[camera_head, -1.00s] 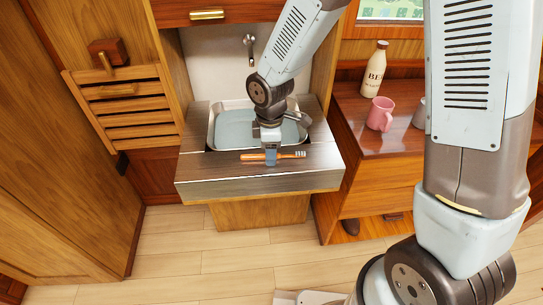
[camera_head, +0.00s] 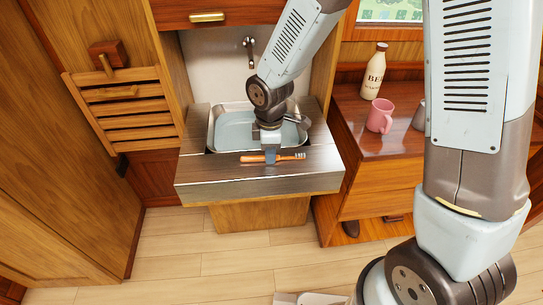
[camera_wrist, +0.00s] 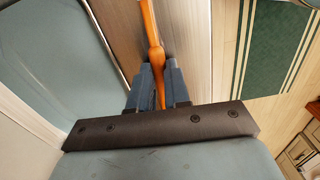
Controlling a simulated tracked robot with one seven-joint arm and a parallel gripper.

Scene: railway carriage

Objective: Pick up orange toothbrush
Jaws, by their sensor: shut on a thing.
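The orange toothbrush (camera_head: 252,158) lies along the front ledge of the sink counter (camera_head: 215,177), its bristle head pointing right. My gripper (camera_head: 271,159) reaches down from above and is shut around the middle of the handle. In the wrist view the orange handle (camera_wrist: 151,40) runs between the two blue-grey fingers of my gripper (camera_wrist: 158,85). The brush looks level and at or very close to the counter top; I cannot tell whether it touches it. The bristle end is not seen in the wrist view.
A sink basin (camera_head: 216,119) lies behind the toothbrush, with a tap (camera_head: 249,50) on the wall. To the right, a wooden cabinet (camera_head: 345,107) bears a pink mug (camera_head: 380,115) and a cream bottle (camera_head: 374,75). A slatted wooden rack (camera_head: 120,108) is at left. The floor in front is clear.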

